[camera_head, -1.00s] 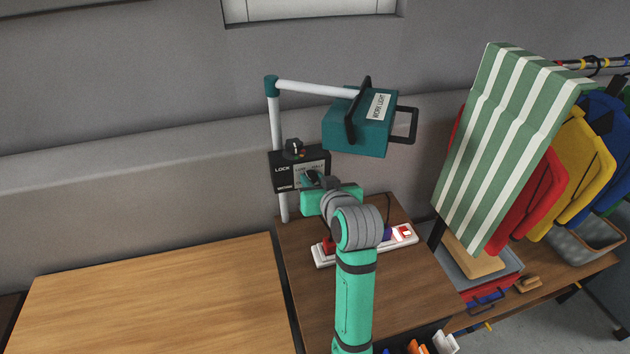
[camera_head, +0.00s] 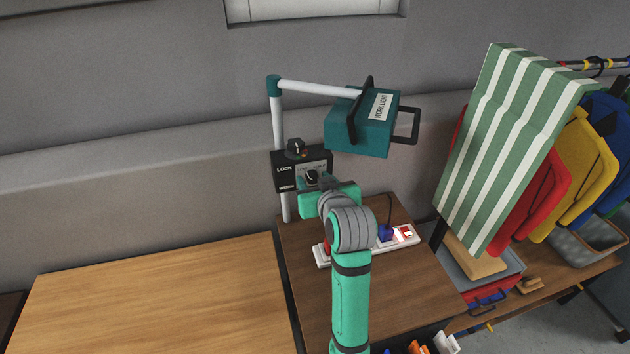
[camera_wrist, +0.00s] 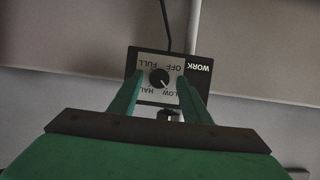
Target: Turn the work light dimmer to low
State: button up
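The work light's control box (camera_head: 287,172) is black with a pale dial plate and hangs on the light's post. Its round black dimmer knob (camera_head: 311,176) also shows in the wrist view (camera_wrist: 159,78), where the box appears upside down. The labels OFF, FULL, HALF and LOW surround the knob; I cannot tell surely where its pointer is set. My gripper (camera_wrist: 161,84) is open, with its green fingers on either side of the knob and gaps visible between. In the head view my gripper (camera_head: 316,186) is just below and in front of the knob.
The teal work light (camera_head: 362,128) hangs right of the box. A power strip (camera_head: 402,237) lies on the wooden table (camera_head: 400,280) below. A striped cloth (camera_head: 510,140) hangs at right.

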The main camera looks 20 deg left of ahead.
jog(key=v, duration=1)
jog(key=shift+s+d, duration=0.25)
jog(key=shift+s, duration=0.05)
jog(key=shift+r, duration=0.1)
jog(key=s+d+f+m+t+h, duration=0.1)
jog(key=s+d+f+m, duration=0.1)
jog(key=f, duration=0.5)
jog(key=s+d+f+m+t+h, duration=0.1)
jog(key=s+d+f+m+h, duration=0.1)
jog(key=s+f, duration=0.3)
jog(key=s+d+f+m+t+h, duration=0.1)
jog(key=s+d+f+m, duration=0.2)
jog(key=f, duration=0.8)
jog(key=shift+s+d, duration=0.25)
jog(key=shift+s, duration=0.5)
jog(key=s+d+f+h, duration=0.1)
jog(key=s+d, duration=0.2)
jog(key=s, duration=0.9)
jog(key=s+d+f+t+h, duration=0.1)
jog(key=s+d+h, duration=0.1)
jog(key=s, duration=1.1)
jog(key=shift+s+d+f, duration=0.2)
jog(key=shift+d, duration=0.6)
